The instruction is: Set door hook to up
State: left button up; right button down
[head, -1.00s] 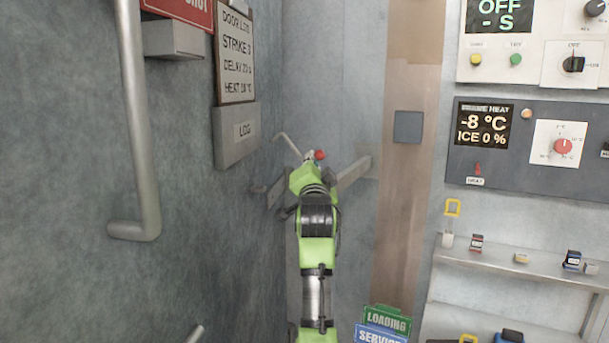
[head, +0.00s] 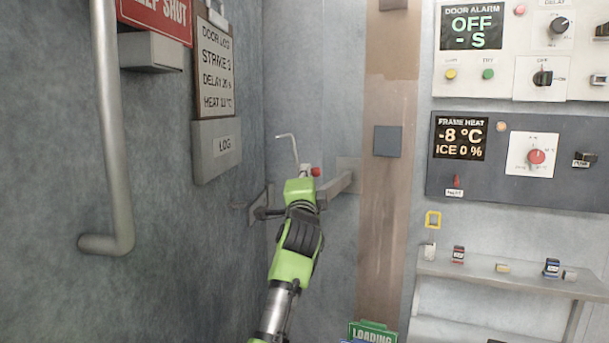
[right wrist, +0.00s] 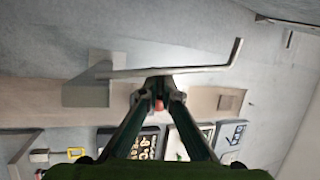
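My right gripper (head: 303,177) is at the hook's lower end. In the right wrist view the rod (right wrist: 200,70) crosses just beyond my right fingertips (right wrist: 160,95). The exact contact is partly hidden. My left gripper is not in view.
A grey bracket bar (head: 335,188) lies behind my right gripper. A door handle (head: 112,150) and log box (head: 217,150) are on the left wall. Control panels (head: 590,175) and a shelf with small items (head: 480,268) are at right.

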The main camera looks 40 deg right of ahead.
jog(key=c, duration=2.3)
grip_release()
jog(key=shift+s+d, duration=0.1)
jog(key=shift+d, duration=0.05)
jog(key=shift+a+f, duration=0.1)
jog(key=shift+a, duration=0.1)
jog(key=v, duration=0.7)
jog(key=shift+s, duration=0.15)
